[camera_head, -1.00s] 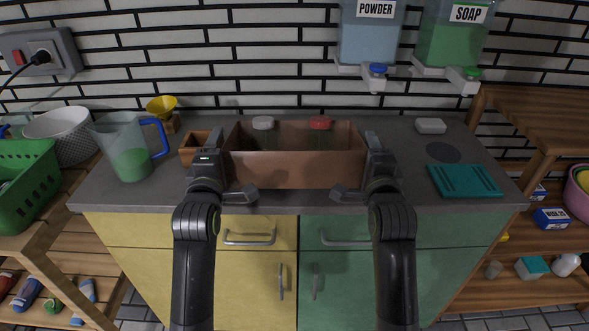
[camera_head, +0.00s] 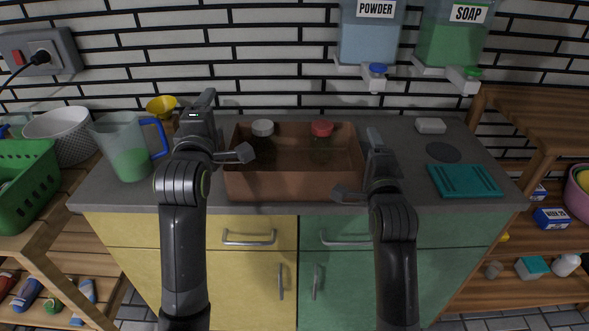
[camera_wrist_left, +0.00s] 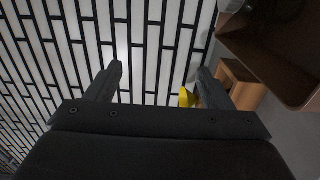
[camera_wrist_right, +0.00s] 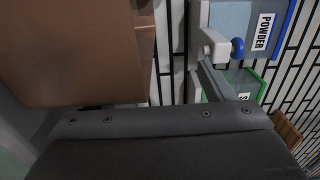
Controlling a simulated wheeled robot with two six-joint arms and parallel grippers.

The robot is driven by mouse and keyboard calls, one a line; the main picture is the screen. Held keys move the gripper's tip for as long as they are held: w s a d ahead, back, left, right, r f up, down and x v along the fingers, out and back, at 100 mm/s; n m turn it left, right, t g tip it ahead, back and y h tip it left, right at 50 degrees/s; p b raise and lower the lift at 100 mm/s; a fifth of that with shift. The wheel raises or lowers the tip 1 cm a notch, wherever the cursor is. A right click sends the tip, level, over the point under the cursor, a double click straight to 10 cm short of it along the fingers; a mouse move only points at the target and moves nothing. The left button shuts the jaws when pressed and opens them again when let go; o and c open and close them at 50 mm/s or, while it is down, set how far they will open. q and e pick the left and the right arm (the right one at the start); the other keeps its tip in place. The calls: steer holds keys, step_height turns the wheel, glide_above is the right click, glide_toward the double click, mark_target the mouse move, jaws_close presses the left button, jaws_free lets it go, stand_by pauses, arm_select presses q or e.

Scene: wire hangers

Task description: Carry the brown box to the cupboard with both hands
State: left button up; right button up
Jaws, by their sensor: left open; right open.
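The brown box (camera_head: 292,187) sits on the dark counter top (camera_head: 408,187). A white-capped container (camera_head: 262,128) and a red-capped one (camera_head: 322,128) show inside it. My left gripper (camera_head: 227,125) is open and empty, above and beside the box's left end; the box (camera_wrist_left: 275,65) shows at upper right in the left wrist view. My right gripper (camera_head: 357,162) is open at the box's right end, one finger in front of the front wall. Whether it touches is unclear. The box (camera_wrist_right: 75,60) fills the upper left there. A cupboard with yellow doors (camera_head: 240,285) and green doors (camera_head: 365,280) is below.
A measuring jug (camera_head: 128,155) and yellow funnel (camera_head: 161,105) stand left of the box. A teal item (camera_head: 465,181) and white block (camera_head: 431,126) lie right. Powder (camera_head: 370,35) and soap (camera_head: 453,40) dispensers hang above. Wooden shelves (camera_head: 520,115) stand right.

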arm_select(q)
steer(key=shift+r, duration=0.5)
arm_select(e)
step_height(320, 180, up, 10)
stand_by(0.4)
